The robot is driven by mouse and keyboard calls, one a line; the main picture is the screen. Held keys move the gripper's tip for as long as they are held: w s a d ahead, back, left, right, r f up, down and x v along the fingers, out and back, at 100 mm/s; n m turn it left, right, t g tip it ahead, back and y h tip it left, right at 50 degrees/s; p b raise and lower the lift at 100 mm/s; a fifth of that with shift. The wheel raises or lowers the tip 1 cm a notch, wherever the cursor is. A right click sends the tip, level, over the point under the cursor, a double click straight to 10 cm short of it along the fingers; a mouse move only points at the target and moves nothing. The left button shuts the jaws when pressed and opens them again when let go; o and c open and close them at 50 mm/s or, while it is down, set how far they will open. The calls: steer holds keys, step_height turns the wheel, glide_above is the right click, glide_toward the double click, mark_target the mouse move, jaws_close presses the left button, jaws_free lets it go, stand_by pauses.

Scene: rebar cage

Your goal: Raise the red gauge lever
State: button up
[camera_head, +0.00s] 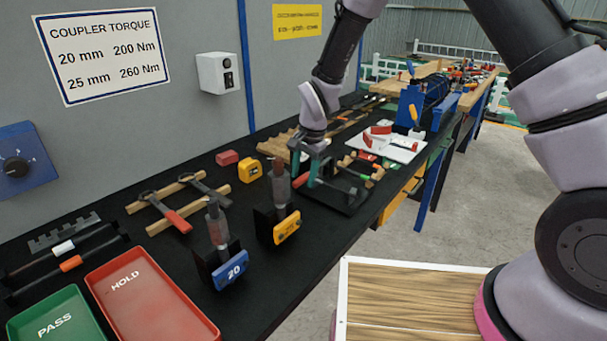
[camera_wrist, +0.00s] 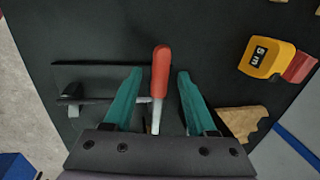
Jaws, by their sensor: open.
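The red gauge lever (camera_wrist: 160,72) shows in the wrist view as a rounded red handle on a thin pale metal stem. It lies between the two teal fingers of my gripper (camera_wrist: 158,82), with a visible gap on each side. My gripper is open. A dark base plate (camera_wrist: 85,73) with a thin black rod is beside and under the left finger. In the head view my gripper (camera_head: 312,172) is low over the dark base (camera_head: 350,200), and the red handle (camera_head: 300,180) shows beside a finger.
A yellow tape measure (camera_head: 249,170) and red block (camera_head: 227,158) stand left of my gripper. Couplers with a yellow tag (camera_head: 287,226) and blue tag (camera_head: 230,270) stand nearer. A white board (camera_head: 395,143) lies to the right. Red HOLD (camera_head: 150,300) and green PASS (camera_head: 55,318) trays are at front left.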

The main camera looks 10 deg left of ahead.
jaws_close()
stand_by(1.4)
